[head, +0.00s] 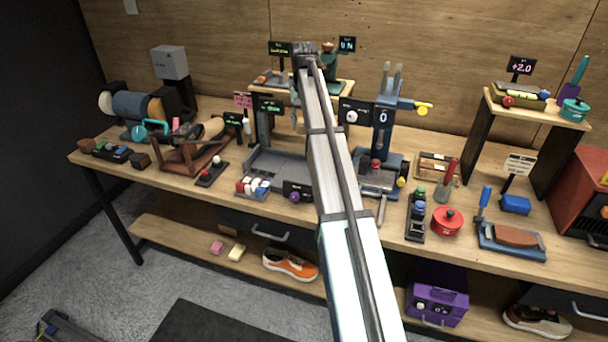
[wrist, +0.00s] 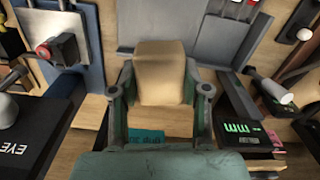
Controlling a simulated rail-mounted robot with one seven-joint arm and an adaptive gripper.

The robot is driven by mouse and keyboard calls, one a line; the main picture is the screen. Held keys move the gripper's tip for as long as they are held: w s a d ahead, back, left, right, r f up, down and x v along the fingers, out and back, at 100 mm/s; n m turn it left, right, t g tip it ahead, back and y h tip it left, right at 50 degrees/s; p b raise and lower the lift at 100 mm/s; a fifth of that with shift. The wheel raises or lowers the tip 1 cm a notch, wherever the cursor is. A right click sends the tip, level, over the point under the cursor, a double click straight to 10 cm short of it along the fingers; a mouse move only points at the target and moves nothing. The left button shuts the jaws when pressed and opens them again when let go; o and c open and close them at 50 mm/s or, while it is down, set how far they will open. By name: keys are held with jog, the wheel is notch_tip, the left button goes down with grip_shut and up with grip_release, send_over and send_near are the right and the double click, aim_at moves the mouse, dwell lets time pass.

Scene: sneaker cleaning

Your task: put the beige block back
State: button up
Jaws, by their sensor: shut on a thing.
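A tan-beige block (wrist: 160,72) sits between the two fingers of my gripper (wrist: 160,88) in the wrist view. The gripper is shut on it, with a finger against each side. The block's far end reaches over the grey metal station behind it. Its underside is hidden, so I cannot tell whether it touches anything. In the head view my arm reaches over the middle of the bench and hides most of the gripper and the block.
In the wrist view, a blue stand with a red knob (wrist: 45,50) is at left and a black display with green marks (wrist: 245,130) at right. The bench is crowded.

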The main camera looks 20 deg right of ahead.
aim_at(304, 170)
jog(key=shift+w+d+r+m, duration=0.2)
jog(key=shift+w+d+r, duration=0.15)
jog(key=shift+w+r, duration=0.2)
jog(key=shift+w+d+r+m, duration=0.2)
jog(key=shift+w+d+r, duration=0.15)
jog(key=shift+w, duration=0.3)
jog(key=shift+w+a+r+m, duration=0.1)
jog(key=shift+w+r+m, duration=0.1)
jog(key=shift+m, duration=0.1)
jog(key=shift+s+a+f+m, duration=0.1)
jog(key=shift+s+f+m, duration=0.05)
jog(key=shift+s+m, duration=0.15)
jog(key=shift+f, duration=0.25)
notch_tip(304, 170, down, 19)
jog(key=p, duration=0.4)
jog(key=shift+f, duration=0.2)
jog(key=shift+f, duration=0.1)
jog(key=o, duration=1)
